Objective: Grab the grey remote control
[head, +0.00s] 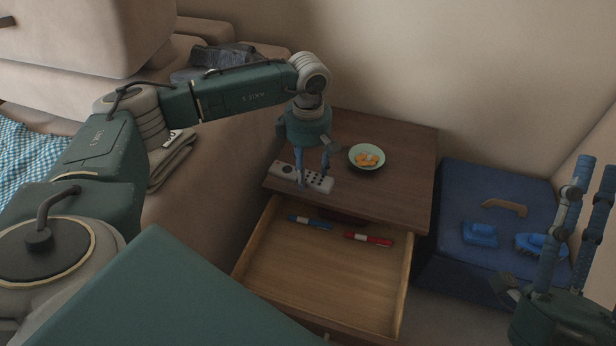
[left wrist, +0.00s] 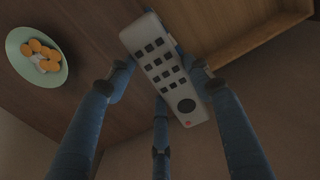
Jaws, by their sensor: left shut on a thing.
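The grey remote control (head: 318,181) is at the front left edge of the wooden nightstand top, with dark buttons facing up. In the left wrist view the remote (left wrist: 158,62) lies between my fingers, with a red button and a round dark pad near one end. My left gripper (head: 313,180) reaches down from above and is shut on the remote, near its middle. I cannot tell whether the remote touches the tabletop. My right gripper (head: 568,215) is at the right edge of the head view, away from the nightstand, with its blue fingers pointing up and apart.
A bowl (head: 367,157) with orange pieces sits right of the remote. The nightstand drawer (head: 318,270) is open below, holding a blue pen (head: 310,222) and a red pen (head: 368,239). A blue box (head: 470,205) with blue objects on it stands at right. A beige sofa (head: 215,180) is at left.

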